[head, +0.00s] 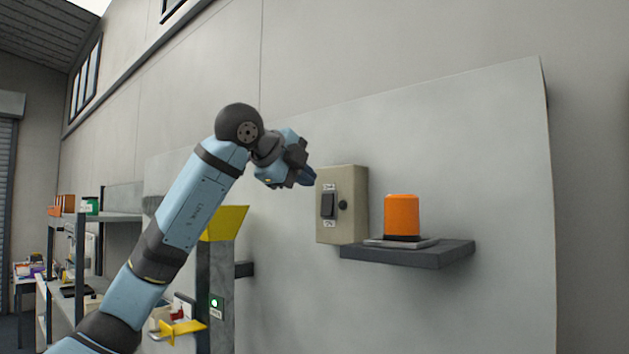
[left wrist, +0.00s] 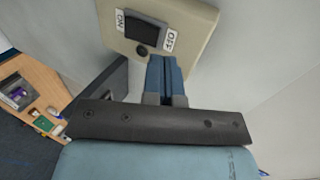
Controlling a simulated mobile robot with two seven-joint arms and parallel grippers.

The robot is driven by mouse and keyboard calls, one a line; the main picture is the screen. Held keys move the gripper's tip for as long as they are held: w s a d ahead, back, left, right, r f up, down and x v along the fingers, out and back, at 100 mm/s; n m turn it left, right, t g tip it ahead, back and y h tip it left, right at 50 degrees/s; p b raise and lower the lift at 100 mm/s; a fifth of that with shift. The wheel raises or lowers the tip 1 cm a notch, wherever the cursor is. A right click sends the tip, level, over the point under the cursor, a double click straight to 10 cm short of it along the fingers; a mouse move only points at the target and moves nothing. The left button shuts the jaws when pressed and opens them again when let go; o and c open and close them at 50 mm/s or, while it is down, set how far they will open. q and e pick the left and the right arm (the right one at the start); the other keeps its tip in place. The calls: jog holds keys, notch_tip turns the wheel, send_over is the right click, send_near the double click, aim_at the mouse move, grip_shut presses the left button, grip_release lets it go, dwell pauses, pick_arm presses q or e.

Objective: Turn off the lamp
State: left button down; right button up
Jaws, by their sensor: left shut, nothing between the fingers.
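An orange lamp (head: 402,215) with a dark base stands upright on a wall shelf; I cannot tell if it is lit. Left of it, a beige switch box (head: 354,183) is mounted on the grey panel. Its black rocker switch (head: 328,205) has a label above and below; the left wrist view shows the rocker (left wrist: 146,33) between ON and OFF labels. My left gripper (head: 309,178) is shut and empty, beside the box's upper left edge. In the left wrist view its blue fingertips (left wrist: 165,62) are near the OFF end; contact is unclear. My right gripper is out of view.
The dark shelf (head: 440,255) juts out below the lamp and right of the box. A grey post (head: 222,280) with a yellow top and a green light stands left of the box. Storage shelves (head: 105,216) are at the far left. The panel above the box is clear.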

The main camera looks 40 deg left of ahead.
pick_arm(q)
jog(key=s+r+b, duration=0.1)
jog(key=s+r, duration=0.5)
jog(key=s, duration=0.1)
jog(key=shift+a+r+b, duration=0.2)
jog(key=shift+a+b, duration=0.15)
jog(key=shift+b, duration=0.05)
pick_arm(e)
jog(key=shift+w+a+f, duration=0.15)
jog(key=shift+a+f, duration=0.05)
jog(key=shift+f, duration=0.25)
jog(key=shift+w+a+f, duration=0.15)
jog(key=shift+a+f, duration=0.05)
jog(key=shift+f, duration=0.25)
pick_arm(q)
jog(key=shift+a+f, duration=0.1)
jog(key=shift+s, duration=0.1)
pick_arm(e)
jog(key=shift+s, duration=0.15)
